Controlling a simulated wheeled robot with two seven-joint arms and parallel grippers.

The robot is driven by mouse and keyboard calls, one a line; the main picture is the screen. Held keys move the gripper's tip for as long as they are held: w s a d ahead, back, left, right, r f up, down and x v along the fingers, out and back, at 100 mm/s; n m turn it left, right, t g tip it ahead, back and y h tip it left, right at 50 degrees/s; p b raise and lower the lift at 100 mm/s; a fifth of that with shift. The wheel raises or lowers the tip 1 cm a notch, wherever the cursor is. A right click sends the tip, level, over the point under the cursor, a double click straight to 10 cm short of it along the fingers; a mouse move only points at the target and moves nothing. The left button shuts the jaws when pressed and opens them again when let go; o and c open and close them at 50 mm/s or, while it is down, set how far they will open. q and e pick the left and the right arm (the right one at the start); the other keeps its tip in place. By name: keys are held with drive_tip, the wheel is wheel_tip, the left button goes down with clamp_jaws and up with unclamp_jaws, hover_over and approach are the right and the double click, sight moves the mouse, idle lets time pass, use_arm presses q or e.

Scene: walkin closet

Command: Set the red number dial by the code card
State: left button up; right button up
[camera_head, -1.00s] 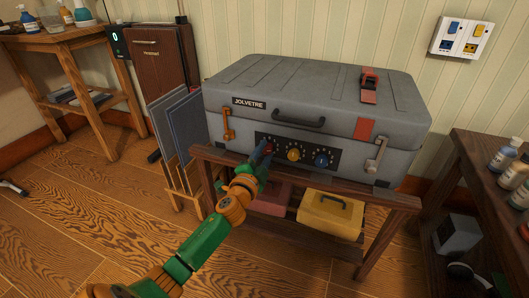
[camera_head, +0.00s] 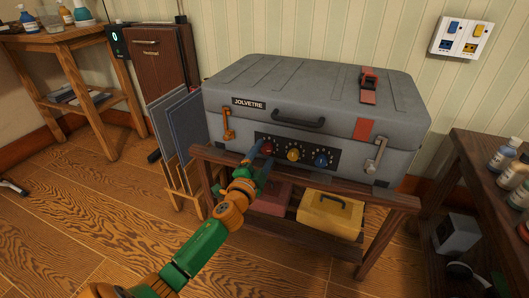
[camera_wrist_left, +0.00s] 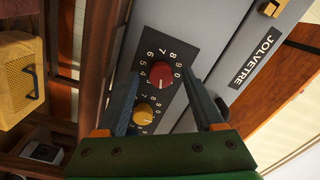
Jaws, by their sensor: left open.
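The red number dial (camera_head: 267,147) is at the left of a dark panel on the front of a grey suitcase (camera_head: 310,92). It also shows in the left wrist view (camera_wrist_left: 161,75), ringed by white digits; I cannot read its setting for sure. A yellow dial (camera_head: 293,154) and a blue dial (camera_head: 321,160) sit to its right. My left gripper (camera_head: 257,161) is open at the red dial. In the left wrist view its fingers stand on either side of the dial, with gaps visible. I cannot identify a code card. My right gripper is out of view.
The suitcase stands on a wooden rack (camera_head: 385,198) with a yellow case (camera_head: 330,214) below. An orange key-like latch (camera_head: 228,121) and a grey lever (camera_head: 376,155) flank the panel. A white wall plate (camera_head: 461,37) hangs at upper right. Blue panels (camera_head: 180,128) stand at left.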

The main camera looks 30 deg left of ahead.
use_arm(q)
drive_tip(key=p+v, duration=0.1)
drive_tip(key=v, duration=0.5)
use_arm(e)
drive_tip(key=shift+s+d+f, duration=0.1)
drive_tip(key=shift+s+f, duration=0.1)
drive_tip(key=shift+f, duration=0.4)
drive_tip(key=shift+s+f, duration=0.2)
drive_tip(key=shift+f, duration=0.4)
